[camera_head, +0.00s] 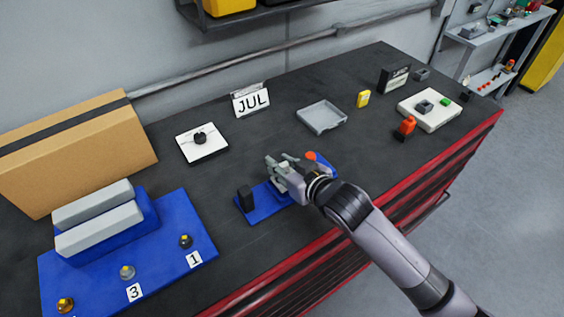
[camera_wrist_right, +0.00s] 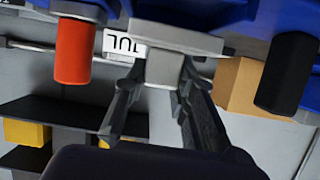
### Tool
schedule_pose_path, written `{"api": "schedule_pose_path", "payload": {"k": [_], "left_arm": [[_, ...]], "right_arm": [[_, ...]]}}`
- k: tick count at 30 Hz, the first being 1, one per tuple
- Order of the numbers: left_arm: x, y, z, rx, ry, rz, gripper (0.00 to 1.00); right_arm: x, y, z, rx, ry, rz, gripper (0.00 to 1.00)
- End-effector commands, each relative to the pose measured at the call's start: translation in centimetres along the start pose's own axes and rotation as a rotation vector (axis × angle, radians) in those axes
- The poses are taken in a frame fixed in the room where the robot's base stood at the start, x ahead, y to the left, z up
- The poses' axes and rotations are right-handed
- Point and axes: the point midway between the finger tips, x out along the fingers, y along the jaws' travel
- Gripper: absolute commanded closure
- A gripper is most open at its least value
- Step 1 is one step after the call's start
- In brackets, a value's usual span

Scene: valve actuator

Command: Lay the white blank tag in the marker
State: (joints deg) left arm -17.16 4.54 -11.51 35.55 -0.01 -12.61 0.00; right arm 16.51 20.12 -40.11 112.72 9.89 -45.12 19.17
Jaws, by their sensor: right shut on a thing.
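A blue base (camera_head: 262,206) lies near the table's front, with a black post (camera_head: 246,198) at its left and an orange-red cap (camera_head: 311,156) at its right; it may be the marker. My right gripper (camera_head: 279,170) is over its middle. In the right wrist view, the gripper (camera_wrist_right: 160,85) is shut on a light grey block (camera_wrist_right: 165,68) joined to a grey plate (camera_wrist_right: 178,37). The red post (camera_wrist_right: 74,50) and black post (camera_wrist_right: 285,75) stand on either side. I cannot make out a blank white tag. My left gripper is not in view.
A blue board (camera_head: 170,232) with grey bars, knobs and number tags stands left, before a cardboard box (camera_head: 75,150). Behind are a white plate with a black knob (camera_head: 200,140), a JUL sign (camera_head: 251,100) and a grey tray (camera_head: 322,117).

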Motion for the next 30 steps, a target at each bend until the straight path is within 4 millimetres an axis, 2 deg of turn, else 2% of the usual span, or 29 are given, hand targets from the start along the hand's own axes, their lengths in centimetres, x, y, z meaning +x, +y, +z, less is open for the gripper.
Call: {"api": "schedule_pose_path", "payload": {"k": [30], "left_arm": [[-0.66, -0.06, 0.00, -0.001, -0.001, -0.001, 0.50]], "right_arm": [[0.02, -0.01, 0.05, 0.001, 0.000, 0.000, 1.00]]}}
